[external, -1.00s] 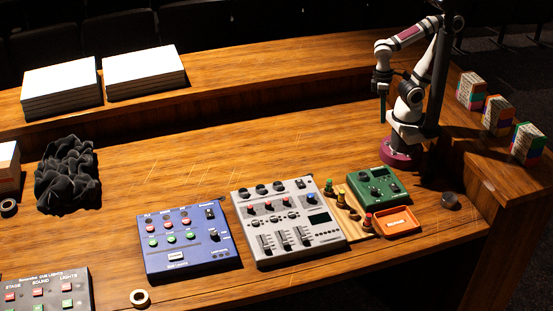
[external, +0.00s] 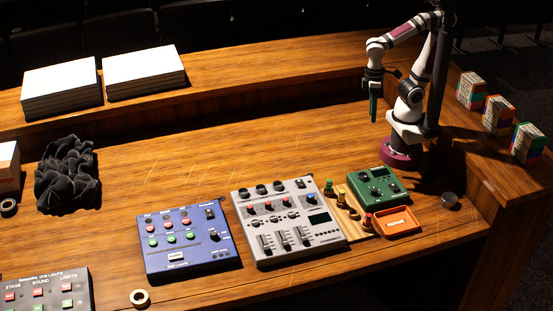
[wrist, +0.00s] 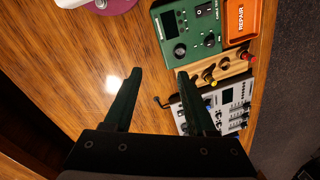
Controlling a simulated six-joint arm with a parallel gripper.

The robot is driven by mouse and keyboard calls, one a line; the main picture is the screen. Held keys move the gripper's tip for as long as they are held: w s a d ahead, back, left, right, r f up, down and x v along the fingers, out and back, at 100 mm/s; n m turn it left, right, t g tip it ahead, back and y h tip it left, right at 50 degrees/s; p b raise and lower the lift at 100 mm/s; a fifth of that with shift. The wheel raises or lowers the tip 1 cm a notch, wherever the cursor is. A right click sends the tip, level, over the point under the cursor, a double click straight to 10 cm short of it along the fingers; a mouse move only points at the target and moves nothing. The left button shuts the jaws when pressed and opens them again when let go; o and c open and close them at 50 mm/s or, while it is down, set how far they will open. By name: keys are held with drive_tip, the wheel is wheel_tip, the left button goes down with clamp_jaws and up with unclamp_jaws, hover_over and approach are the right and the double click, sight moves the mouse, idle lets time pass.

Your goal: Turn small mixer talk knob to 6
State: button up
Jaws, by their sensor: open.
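A grey mixer (external: 291,229) with knobs, faders and a small dark screen lies flat on the desk, right of the blue panel. In the wrist view the mixer (wrist: 232,104) is partly hidden behind a finger. Its labels are too small to read, so I cannot tell which knob is talk or where it points. My gripper (external: 373,120) hangs with fingers down above the desk, behind and to the right of the mixer, well apart from it. In the wrist view my gripper (wrist: 160,75) is open, with nothing between its dark green fingers.
A blue button panel (external: 190,245) lies left of the mixer. A green box (external: 377,183), a wooden strip with coloured plugs (external: 345,212) and an orange tray (external: 397,222) crowd its right side. The desk behind the mixer (external: 260,150) is clear.

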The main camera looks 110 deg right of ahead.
drive_tip(key=w+a+r+n+t, duration=0.1)
drive_tip(key=w+n, duration=0.1)
drive_tip(key=w, duration=0.7)
drive_tip(key=w+a+n+t, duration=0.1)
drive_tip(key=w+a+n, duration=0.15)
drive_tip(key=w, duration=0.65)
drive_tip(key=n+t, duration=0.2)
drive_tip(key=n, duration=0.3)
approach(268, 203)
drive_tip(key=x, duration=0.8)
drive_tip(key=shift+w+a+f, duration=0.1)
drive_tip(key=shift+w+f, duration=0.05)
drive_tip(key=shift+f, duration=0.1)
clamp_jaws()
